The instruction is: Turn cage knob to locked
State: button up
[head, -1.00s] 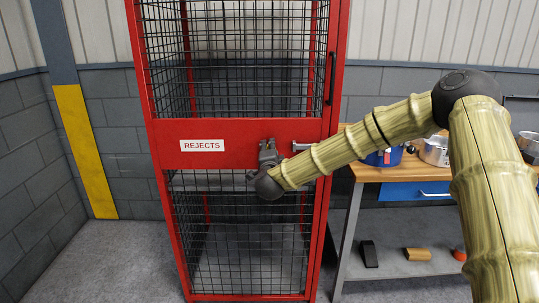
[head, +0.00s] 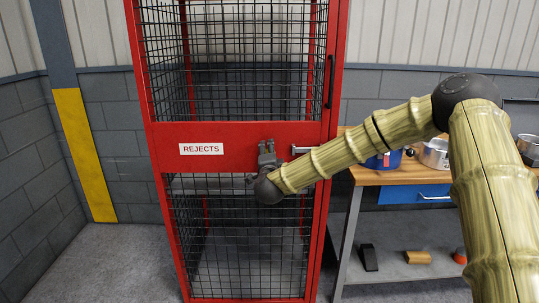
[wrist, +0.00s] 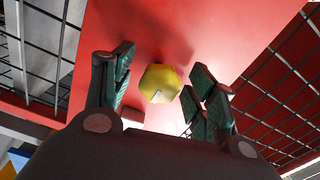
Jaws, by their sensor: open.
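The red reject cage (head: 240,143) stands ahead, with a white REJECTS label on its cross panel. In the wrist view a yellow faceted knob (wrist: 160,83) with a small pale mark sits on the red panel (wrist: 215,40). My gripper (wrist: 157,88) is open, with one finger on each side of the knob; a gap shows on both sides. In the head view my gripper (head: 267,152) is at the cross panel, right of the label, and my gripper and arm hide the knob there.
A silver bolt or rod (head: 302,150) shows on the panel right of my gripper. A black door handle (head: 330,80) is on the right post. A wooden workbench (head: 385,177) with pots stands at the right. The floor left of the cage is clear.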

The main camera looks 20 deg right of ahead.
jog(key=v, duration=1.1)
jog(key=shift+s, duration=0.35)
jog(key=shift+a, duration=0.1)
jog(key=s+a+f+n+g+y+p, duration=0.1)
jog(key=s+a+f+n+g+y, duration=0.2)
jog(key=s+f, duration=0.5)
jog(key=s+a+f+n+g+y+p, duration=0.15)
jog(key=s+f+n, duration=0.3)
jog(key=f, duration=0.85)
jog(key=s+a+f+n+g+y+p, duration=0.1)
jog(key=s+a+f+n+g+y, duration=0.2)
jog(key=s+f, duration=0.5)
jog(key=s+d+f+n+g+p, duration=0.1)
jog(key=s+d+f+n+g, duration=0.1)
jog(key=s, duration=0.8)
jog(key=s+d+f+n+g+h+p, duration=0.1)
jog(key=s+d+f+n+g, duration=0.1)
jog(key=s+f, duration=0.5)
jog(key=s+d+f+n+g+h+p, duration=0.1)
jog(key=s+f+n+g, duration=0.3)
jog(key=s, duration=1)
jog(key=shift+s+d+f+g, duration=0.25)
jog(key=shift+d+f+g, duration=0.4)
jog(key=shift+d+g, duration=0.25)
